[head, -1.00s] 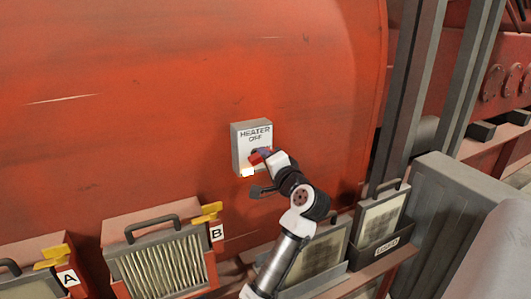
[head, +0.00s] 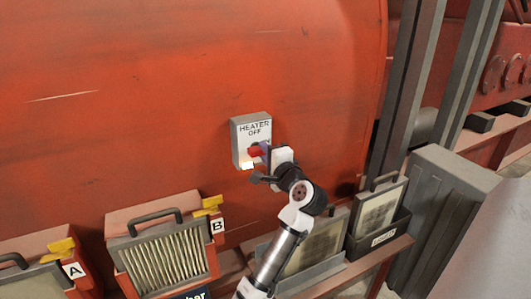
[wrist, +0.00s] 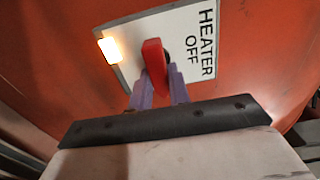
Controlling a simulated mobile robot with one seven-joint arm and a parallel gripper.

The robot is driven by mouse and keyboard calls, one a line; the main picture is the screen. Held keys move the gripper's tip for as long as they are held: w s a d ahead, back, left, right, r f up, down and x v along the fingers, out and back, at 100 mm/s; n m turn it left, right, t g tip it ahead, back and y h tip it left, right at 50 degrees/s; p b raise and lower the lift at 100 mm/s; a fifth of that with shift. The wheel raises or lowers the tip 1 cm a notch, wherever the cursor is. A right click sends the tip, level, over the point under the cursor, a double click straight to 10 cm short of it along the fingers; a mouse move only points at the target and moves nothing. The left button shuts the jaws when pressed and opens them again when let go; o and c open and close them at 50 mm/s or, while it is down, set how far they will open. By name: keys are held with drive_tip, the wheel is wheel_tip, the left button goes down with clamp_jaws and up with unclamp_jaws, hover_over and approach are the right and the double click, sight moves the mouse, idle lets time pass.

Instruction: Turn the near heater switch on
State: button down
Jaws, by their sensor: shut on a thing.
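The heater switch box (head: 238,138) is on the red tank, with a white plate reading HEATER OFF. Its red lever (head: 254,151) sits below the lettering. In the wrist view the red lever (wrist: 153,72) stands between the purple fingers of my gripper (wrist: 160,88), which is shut on it. My gripper (head: 266,151) reaches the lever from the right in the head view and hides part of the plate. A lit lamp (wrist: 110,49) glows at the plate's edge; it also shows below the lever in the head view (head: 247,166).
Filter boxes marked A (head: 40,282) and B (head: 162,262) with yellow latches stand below left. Framed panels (head: 376,215) stand on a shelf below right. Grey posts (head: 405,85) and a grey cabinet (head: 440,210) are farther right. The tank face left of the switch is clear.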

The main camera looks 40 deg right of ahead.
drive_tip(key=c, duration=1.3)
unclamp_jaws()
drive_tip(key=b+v, duration=0.4)
drive_tip(key=v, duration=0.9)
drive_tip(key=shift+s, duration=0.4)
